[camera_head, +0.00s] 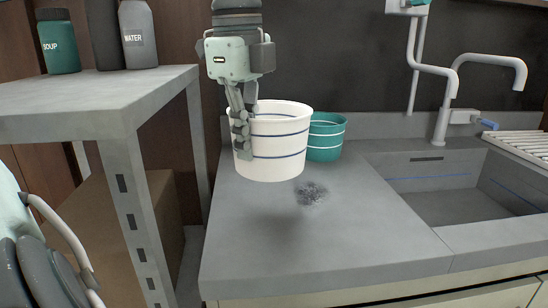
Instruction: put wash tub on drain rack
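The wash tub, a white round tub with thin blue stripes (285,142), is upright at the counter's left part. My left gripper (243,128) comes down from above and is shut on the tub's left wall near the rim. A soft shadow on the counter in front of the tub suggests that it is held above the surface. The drain rack (530,143), a pale slatted rack, lies at the far right beside the sink, cut off by the picture edge. My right gripper is not in view.
A teal tub (325,140) stands right behind the white one. The sink (450,185) with a curved faucet (490,60) lies between the tubs and the rack. A dark speckled patch (311,194) marks the counter. A grey shelf (95,95) with bottles stands left.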

